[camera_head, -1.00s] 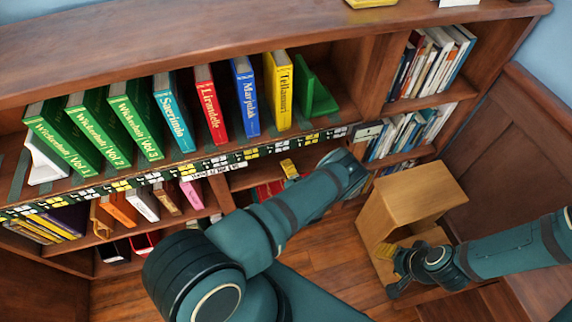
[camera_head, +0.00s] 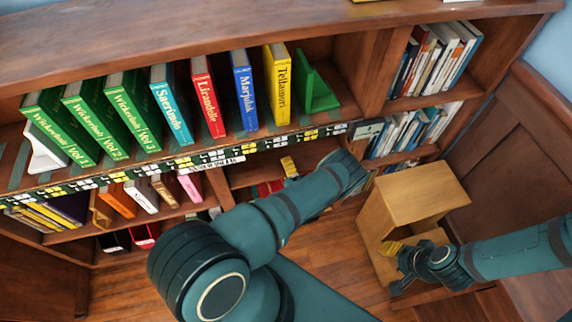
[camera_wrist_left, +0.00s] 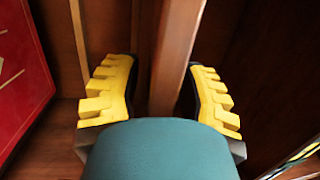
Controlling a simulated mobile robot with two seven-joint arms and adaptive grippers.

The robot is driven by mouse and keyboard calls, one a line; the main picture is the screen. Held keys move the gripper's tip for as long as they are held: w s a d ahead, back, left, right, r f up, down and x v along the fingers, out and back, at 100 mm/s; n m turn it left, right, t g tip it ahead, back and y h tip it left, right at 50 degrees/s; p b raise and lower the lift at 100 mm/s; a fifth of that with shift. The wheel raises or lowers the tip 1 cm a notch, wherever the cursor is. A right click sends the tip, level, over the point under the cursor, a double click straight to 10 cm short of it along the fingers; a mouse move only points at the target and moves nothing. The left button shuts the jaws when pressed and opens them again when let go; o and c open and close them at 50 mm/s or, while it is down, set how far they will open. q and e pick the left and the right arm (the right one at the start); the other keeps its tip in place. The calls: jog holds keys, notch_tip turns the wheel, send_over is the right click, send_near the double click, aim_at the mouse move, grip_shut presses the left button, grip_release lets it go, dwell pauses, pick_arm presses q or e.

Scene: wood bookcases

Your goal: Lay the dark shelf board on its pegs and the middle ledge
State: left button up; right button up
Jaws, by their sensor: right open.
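My left arm reaches from the bottom middle to the bookcase in the head view. Yellow at my left gripper (camera_head: 288,165) shows in the lower middle bay; most of the hand is hidden behind the arm. In the left wrist view my left gripper (camera_wrist_left: 160,72) has its yellow fingers apart, with a narrow brown wooden plank (camera_wrist_left: 174,55) between or just beyond them. I cannot tell whether this plank is the dark shelf board or part of the bookcase; no clear grip shows. My right gripper (camera_head: 394,250) is open, low beside the wooden stool. Pegs and middle ledge are not distinguishable.
A row of coloured books (camera_head: 200,98) stands on the upper shelf, with a white bookend (camera_head: 44,150) and a green bookend (camera_head: 315,90). The light wooden stool (camera_head: 425,190) stands on the floor. A red book (camera_wrist_left: 22,75) lies left of my left gripper.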

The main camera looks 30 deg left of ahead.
pick_arm(q)
jog(key=shift+f, duration=0.15)
jog(key=v, duration=1.2)
dwell(0.5)
